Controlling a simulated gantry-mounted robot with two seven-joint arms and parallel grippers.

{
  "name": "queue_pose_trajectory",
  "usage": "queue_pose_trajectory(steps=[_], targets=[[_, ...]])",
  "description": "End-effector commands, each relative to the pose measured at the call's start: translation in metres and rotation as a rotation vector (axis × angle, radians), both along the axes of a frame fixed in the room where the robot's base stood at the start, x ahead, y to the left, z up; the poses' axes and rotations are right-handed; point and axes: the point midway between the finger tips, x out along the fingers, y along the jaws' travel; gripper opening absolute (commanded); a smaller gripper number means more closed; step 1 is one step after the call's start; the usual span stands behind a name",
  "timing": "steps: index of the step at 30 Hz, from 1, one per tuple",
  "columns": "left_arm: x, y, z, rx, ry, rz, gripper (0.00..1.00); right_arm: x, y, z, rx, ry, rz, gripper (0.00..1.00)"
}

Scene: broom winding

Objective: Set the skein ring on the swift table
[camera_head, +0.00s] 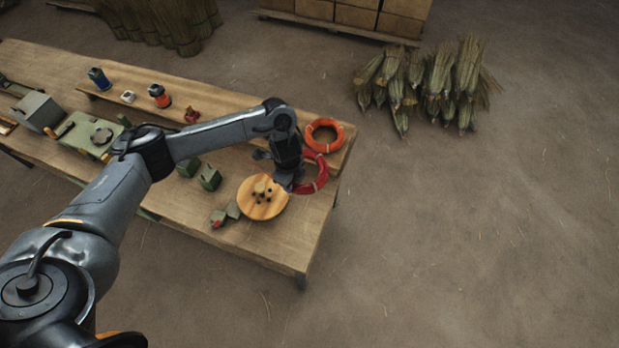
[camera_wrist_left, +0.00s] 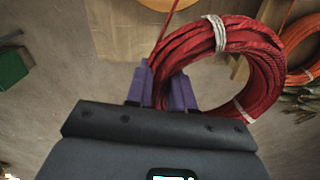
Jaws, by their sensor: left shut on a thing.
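The red skein ring (camera_head: 322,173) is in my left gripper (camera_head: 292,184), over the right part of the bench. In the left wrist view, the purple fingers of the gripper (camera_wrist_left: 166,84) are shut on the left side of the red ring (camera_wrist_left: 264,72), which has white ties. The swift table (camera_head: 256,210) is a round wooden disc with several dark pegs, just left of and nearer than the gripper. Only an edge of a round wooden disc (camera_wrist_left: 168,4) shows at the top of the left wrist view. My right gripper is not in view.
An orange ring (camera_head: 311,134) lies on the raised back shelf of the bench (camera_head: 283,245). Green blocks (camera_head: 209,178) stand left of the swift table. A blue can (camera_head: 98,78) and an orange-and-black container (camera_head: 159,95) stand further left. Straw bundles (camera_head: 440,85) lie on the floor.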

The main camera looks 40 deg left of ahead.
Motion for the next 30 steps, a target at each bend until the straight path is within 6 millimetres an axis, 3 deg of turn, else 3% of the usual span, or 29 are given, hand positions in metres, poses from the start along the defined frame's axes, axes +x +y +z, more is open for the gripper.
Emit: queue_pose_trajectory(steps=[1,6,15,21,30], targets=[[-0.011,0.012,-0.018,0.001,0.007,-0.004,0.0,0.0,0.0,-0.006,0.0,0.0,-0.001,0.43],[-0.038,0.05,-0.053,0.002,0.005,-0.016,0.0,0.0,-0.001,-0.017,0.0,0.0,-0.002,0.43],[-0.077,0.104,-0.088,0.001,0.002,0.005,0.0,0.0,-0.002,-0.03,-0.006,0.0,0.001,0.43],[-0.09,0.122,-0.095,0.0,0.0,0.012,0.0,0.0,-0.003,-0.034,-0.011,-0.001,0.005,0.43],[-0.093,0.127,-0.107,-0.001,-0.002,0.014,0.0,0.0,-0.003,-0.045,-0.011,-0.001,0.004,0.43]])
